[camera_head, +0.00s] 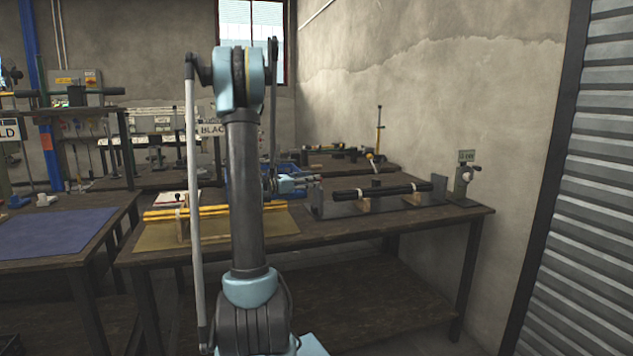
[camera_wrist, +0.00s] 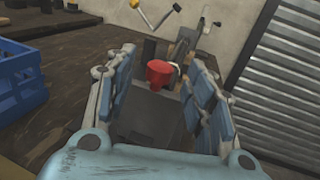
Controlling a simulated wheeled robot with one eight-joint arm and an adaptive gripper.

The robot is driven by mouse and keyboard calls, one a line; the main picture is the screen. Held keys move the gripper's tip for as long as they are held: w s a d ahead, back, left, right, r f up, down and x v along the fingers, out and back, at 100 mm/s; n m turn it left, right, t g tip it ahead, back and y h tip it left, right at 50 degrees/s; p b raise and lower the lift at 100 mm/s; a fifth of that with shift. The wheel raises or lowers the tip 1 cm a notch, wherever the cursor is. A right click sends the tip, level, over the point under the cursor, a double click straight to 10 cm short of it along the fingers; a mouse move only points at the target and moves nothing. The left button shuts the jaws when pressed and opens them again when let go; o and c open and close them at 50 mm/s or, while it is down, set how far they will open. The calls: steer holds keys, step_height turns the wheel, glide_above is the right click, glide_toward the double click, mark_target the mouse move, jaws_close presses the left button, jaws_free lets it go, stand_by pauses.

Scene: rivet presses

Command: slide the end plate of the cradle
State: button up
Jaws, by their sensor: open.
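The cradle (camera_head: 342,208) is a long dark channel on the wooden bench, with a black bar (camera_head: 380,191) lying along it. A grey upright plate (camera_head: 314,199) stands at its left end. My gripper (camera_head: 308,181) is at this left end, above or in front of the plate; the exact gap cannot be told. In the wrist view my gripper (camera_wrist: 158,88) is open, its blue-padded fingers spread. Between them show a red cup-shaped piece (camera_wrist: 159,73) and a dark grey flat surface (camera_wrist: 143,115), probably the end plate. I cannot tell whether the fingers touch either.
A small press (camera_head: 463,186) with a sign stands beyond the cradle's right end. A blue crate (camera_wrist: 22,85) is left of my gripper. Yellow bars (camera_head: 170,212) lie on a stand at the bench's left. A ribbed shutter (camera_wrist: 285,75) is at right. The bench front is clear.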

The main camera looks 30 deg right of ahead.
steer(key=shift+d, duration=2.2)
steer(key=shift+w, duration=0.1)
jaws_close()
